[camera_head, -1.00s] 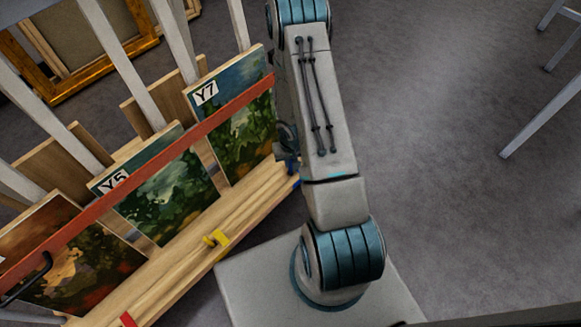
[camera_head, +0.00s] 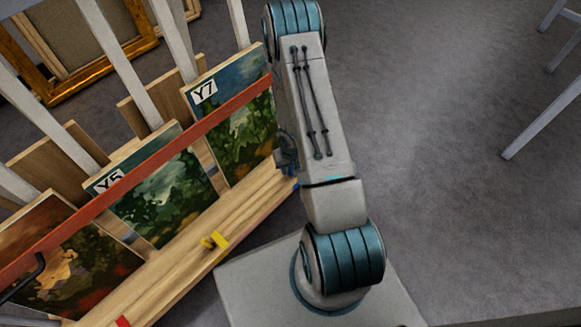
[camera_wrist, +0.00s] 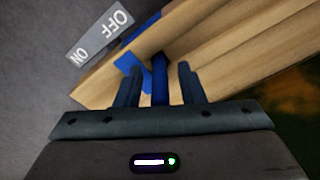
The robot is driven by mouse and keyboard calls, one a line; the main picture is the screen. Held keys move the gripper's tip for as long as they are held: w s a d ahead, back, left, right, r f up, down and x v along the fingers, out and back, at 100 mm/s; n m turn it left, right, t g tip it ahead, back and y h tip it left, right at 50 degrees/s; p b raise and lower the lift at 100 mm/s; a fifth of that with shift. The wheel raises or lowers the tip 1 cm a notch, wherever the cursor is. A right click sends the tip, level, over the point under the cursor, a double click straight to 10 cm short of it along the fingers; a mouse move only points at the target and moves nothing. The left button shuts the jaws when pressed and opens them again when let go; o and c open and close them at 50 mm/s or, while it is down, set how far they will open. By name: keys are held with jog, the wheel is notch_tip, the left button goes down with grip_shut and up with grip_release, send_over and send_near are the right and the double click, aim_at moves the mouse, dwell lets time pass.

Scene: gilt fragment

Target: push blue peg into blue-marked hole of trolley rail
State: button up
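In the wrist view the blue peg (camera_wrist: 160,82) lies between the two fingers of my gripper (camera_wrist: 158,84), with a narrow gap on each side. The fingers look open around it. The peg's far end meets a dark spot on the wooden trolley rail (camera_wrist: 215,50); I cannot tell how deep it sits. A blue mark (camera_wrist: 130,64) is on the rail just left of the peg. In the head view my gripper (camera_head: 287,157) is partly hidden by my arm, at the right end of the rail (camera_head: 180,262); a little blue shows below it.
A yellow peg (camera_head: 214,241) and a red mark (camera_head: 123,321) are further along the rail. Paintings (camera_head: 160,195) stand behind a red bar (camera_head: 150,165). An OFF/ON label (camera_wrist: 100,38) is beside the rail.

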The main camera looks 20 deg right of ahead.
jog(key=s+a+r+h+p, duration=0.1)
jog(key=s+r+p, duration=0.1)
jog(key=r, duration=1.4)
jog(key=s+a+r+h+p, duration=0.1)
jog(key=s+a+r+p, duration=0.15)
jog(key=r, duration=1.45)
jog(key=s+a+r+n+y, duration=0.2)
jog(key=s+a+r, duration=0.4)
jog(key=s+r, duration=0.5)
jog(key=shift+a+r, duration=0.15)
jog(key=shift+r, duration=0.25)
jog(key=shift+s+t, duration=0.1)
jog(key=shift+t, duration=0.2)
notch_tip(320, 180, up, 32)
jog(key=t+p, duration=0.1)
jog(key=p, duration=2.8)
jog(key=shift+d+t, duration=0.25)
jog(key=shift+t, duration=0.05)
